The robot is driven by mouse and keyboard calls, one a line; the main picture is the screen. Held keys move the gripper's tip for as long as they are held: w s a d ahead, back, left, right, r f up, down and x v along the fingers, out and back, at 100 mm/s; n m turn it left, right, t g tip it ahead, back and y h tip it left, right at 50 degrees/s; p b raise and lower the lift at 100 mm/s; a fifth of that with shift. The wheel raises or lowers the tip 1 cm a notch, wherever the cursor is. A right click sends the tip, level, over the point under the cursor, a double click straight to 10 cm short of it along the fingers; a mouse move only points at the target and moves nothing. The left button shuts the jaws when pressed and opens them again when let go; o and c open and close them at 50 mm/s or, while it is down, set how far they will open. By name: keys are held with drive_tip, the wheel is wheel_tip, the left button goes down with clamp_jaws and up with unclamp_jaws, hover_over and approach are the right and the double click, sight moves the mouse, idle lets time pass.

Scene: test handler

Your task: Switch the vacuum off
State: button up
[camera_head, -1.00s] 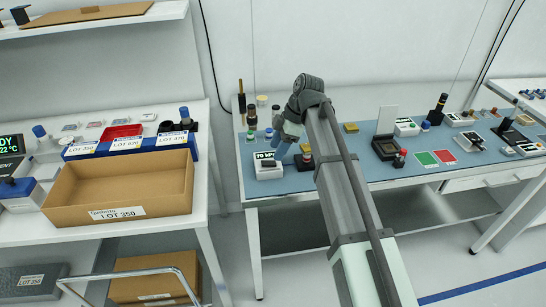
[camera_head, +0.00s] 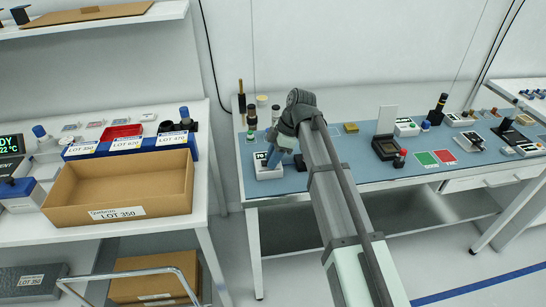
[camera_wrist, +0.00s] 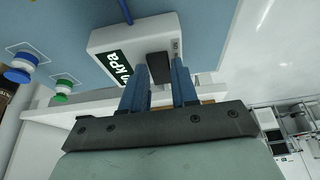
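The vacuum unit, a white box (camera_head: 268,173) with a kPa readout, stands at the left front of the blue-topped bench. In the wrist view the white box (camera_wrist: 108,38) fills the upper middle, with its dark readout (camera_wrist: 113,66) to the left and a dark switch-like block (camera_wrist: 160,63) to its right. My gripper (camera_wrist: 163,76) has its two blue fingers apart, with a gap between them. The fingertips are close to the dark block; whether they touch it I cannot tell. In the head view my gripper (camera_head: 284,156) hides part of the unit. The switch position is unclear.
A blue-topped button (camera_wrist: 22,68) and a green-topped button (camera_wrist: 63,88) stand left of the unit in the wrist view. Dark and light bottles (camera_head: 262,102) stand behind it. A cardboard box (camera_head: 120,188) is on the left table, across a gap.

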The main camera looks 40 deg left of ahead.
clamp_jaws()
drive_tip(key=shift+s+a+r+t+h, duration=0.1)
drive_tip(key=shift+s+a+t+h, duration=0.2)
drive_tip(key=shift+t+h, duration=1)
drive_tip(key=shift+o, duration=2.4)
unclamp_jaws()
drive_tip(key=shift+a, duration=0.1)
